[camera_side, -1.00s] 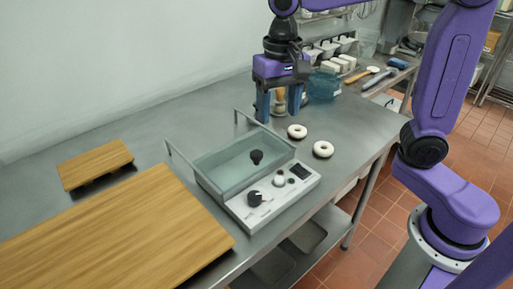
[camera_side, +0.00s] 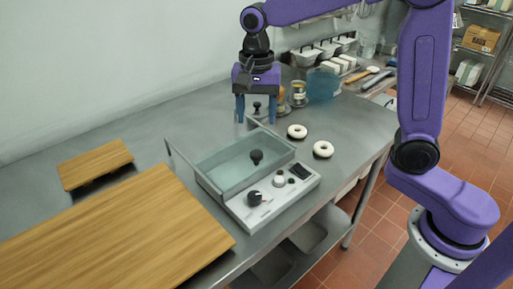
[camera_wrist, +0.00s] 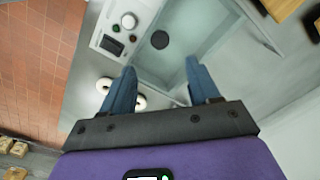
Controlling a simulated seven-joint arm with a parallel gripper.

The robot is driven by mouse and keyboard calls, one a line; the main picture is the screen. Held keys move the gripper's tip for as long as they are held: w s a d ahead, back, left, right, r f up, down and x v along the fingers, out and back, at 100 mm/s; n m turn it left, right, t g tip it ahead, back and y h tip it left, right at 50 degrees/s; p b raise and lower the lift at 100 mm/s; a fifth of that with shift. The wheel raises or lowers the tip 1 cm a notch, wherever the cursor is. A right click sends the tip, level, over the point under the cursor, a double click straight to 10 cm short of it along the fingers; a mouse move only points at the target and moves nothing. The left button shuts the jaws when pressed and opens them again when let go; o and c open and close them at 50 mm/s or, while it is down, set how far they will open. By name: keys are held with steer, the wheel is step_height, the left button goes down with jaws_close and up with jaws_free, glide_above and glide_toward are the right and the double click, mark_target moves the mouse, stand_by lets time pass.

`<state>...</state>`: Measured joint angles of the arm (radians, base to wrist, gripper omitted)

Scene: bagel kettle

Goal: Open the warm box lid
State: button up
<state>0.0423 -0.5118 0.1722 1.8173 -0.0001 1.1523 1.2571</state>
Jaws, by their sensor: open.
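The warm box (camera_side: 212,181) is a shallow, pale grey-green box with a control panel (camera_side: 272,196) along its front side. A black knob (camera_side: 256,156) stands near its middle. It also shows in the wrist view (camera_wrist: 160,40). The pale surface around the knob looks like the lid, but I cannot tell its edges from the box. My gripper (camera_side: 257,116) is open and empty, pointing down, above and behind the far end of the box. In the wrist view its fingers (camera_wrist: 159,68) are spread, with the knob beyond them and apart from them.
Two bagels (camera_side: 297,131) (camera_side: 323,149) lie right of the box. A blue container (camera_side: 322,86) and jars (camera_side: 298,94) stand behind. A dark-knobbed object (camera_side: 257,106) shows between my fingers. A large wooden board (camera_side: 100,235) and a smaller one (camera_side: 95,163) lie left.

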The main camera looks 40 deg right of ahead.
mark_target(256, 153)
step_height(256, 153, down, 10)
steer(key=shift+f, duration=0.25)
stand_by(0.3)
